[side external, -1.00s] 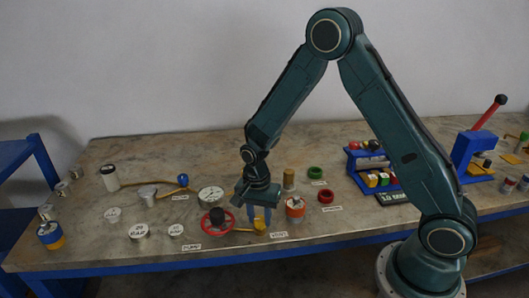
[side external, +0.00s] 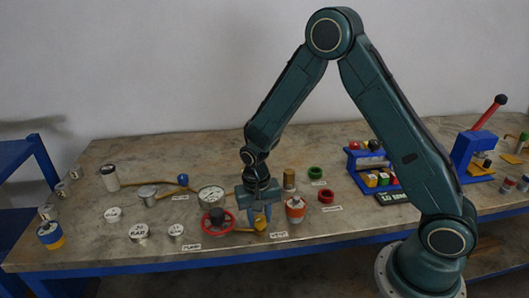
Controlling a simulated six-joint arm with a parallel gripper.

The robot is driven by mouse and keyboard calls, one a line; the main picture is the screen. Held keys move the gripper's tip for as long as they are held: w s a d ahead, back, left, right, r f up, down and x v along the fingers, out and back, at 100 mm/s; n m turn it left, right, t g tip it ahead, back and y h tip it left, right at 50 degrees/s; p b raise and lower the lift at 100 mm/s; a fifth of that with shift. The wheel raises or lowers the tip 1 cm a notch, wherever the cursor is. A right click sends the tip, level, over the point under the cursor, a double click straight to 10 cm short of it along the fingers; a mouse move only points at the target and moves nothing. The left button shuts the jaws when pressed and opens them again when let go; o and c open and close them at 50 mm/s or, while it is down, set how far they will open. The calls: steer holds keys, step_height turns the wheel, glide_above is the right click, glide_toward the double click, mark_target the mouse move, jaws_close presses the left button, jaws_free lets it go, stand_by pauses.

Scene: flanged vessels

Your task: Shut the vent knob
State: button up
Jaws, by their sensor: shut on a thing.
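The vent knob (side external: 261,225) is a small yellow piece near the front of the table, behind and left of a small white label (side external: 279,234). My gripper (side external: 260,215) points straight down over it, with its blue fingers shut on the knob. The fingers hide part of the knob, so its exact angle is hard to tell. A yellow pipe runs left from the knob to a red handwheel (side external: 217,222).
An orange and white vessel (side external: 295,209) stands close to the right of my gripper. A round gauge (side external: 211,196) stands close on the left. Red (side external: 326,196) and green (side external: 315,173) rings lie farther right. Several lidded tins stand at the left.

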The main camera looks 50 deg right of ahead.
steer(key=n, duration=0.5)
steer(key=shift+n, duration=0.3)
steer(key=n, duration=0.5)
steer(key=shift+s+n+t, duration=0.15)
steer(key=shift+n+t, duration=0.15)
steer(key=o, duration=1)
steer(key=shift+r, duration=0.15)
